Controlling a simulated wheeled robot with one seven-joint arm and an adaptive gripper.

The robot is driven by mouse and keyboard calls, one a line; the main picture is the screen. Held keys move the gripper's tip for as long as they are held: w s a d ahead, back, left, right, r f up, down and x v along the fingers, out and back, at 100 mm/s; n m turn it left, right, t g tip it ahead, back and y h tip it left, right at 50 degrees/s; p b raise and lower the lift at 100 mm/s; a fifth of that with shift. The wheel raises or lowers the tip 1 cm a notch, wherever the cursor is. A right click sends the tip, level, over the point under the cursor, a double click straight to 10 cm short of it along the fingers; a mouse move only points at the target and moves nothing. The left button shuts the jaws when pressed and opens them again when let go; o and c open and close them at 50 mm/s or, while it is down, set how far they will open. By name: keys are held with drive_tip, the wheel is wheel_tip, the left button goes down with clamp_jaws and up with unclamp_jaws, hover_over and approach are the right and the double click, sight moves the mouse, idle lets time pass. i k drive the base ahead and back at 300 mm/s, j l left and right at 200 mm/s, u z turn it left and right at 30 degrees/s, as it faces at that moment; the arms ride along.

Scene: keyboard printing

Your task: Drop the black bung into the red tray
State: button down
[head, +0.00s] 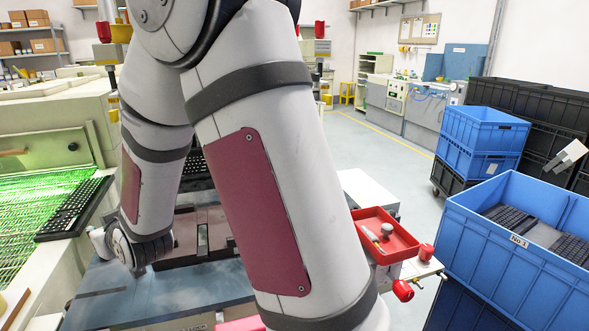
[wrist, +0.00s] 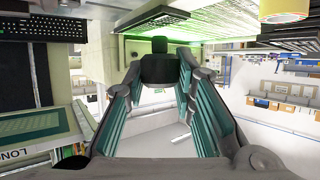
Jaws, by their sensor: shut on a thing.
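My gripper (wrist: 160,75) is shut on the black bung (wrist: 160,68) in the wrist view. The bung is a short dark cylinder with a narrower neck, pinched between the fingertips. In the head view my arm hides the gripper and the bung. The red tray (head: 402,240) is in the head view, right of my arm, on a light-coloured stand. A grey knob-shaped item (head: 386,230) and a thin pale item (head: 371,236) lie in it. I cannot make out the tray in the wrist view.
A blue crate (head: 480,225) holding dark keyboards stands right of the tray, with stacked blue crates (head: 482,130) behind. Red knobs (head: 403,290) stick out at the stand's front. A black keyboard (head: 74,208) lies by the green-lit machine at left.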

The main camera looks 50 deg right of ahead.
sight(368, 227)
drive_tip(key=j+z, duration=0.4)
drive_tip(key=k+j+z, duration=0.2)
drive_tip(key=z, duration=0.25)
drive_tip(key=k+j+z, duration=0.15)
drive_tip(key=z, duration=0.25)
drive_tip(key=j, duration=0.1)
